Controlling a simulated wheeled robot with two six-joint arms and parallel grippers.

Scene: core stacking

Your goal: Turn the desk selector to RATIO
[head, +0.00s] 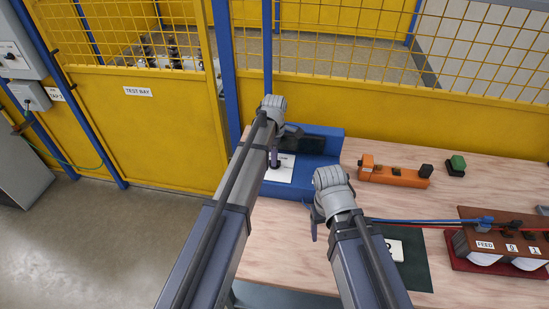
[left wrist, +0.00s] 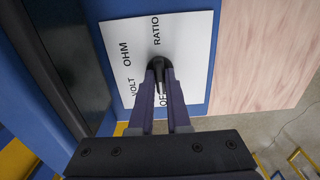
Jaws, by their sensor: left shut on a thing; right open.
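The desk selector is a black knob (left wrist: 156,62) on a white plate (left wrist: 125,45) printed VOLT, OHM, RATIO and OFF. The plate lies on the blue desk unit (head: 325,158); it also shows in the head view (head: 283,176). My left gripper (left wrist: 160,75) is shut on the knob, its purple fingers either side of it. A light grey strip shows between the fingers towards OFF. The fingers partly cover the OFF label, and I cannot tell the knob's exact setting. The RATIO label is clear beyond the knob. My right gripper (head: 314,228) is open and empty above the table.
An orange device (head: 395,176) and a green-and-black block (head: 456,165) are at the table's back. A dark mat (head: 413,270) with a white card lies right of my right arm. A brown box (head: 490,235) with red and blue leads stands further right. Yellow fencing is behind.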

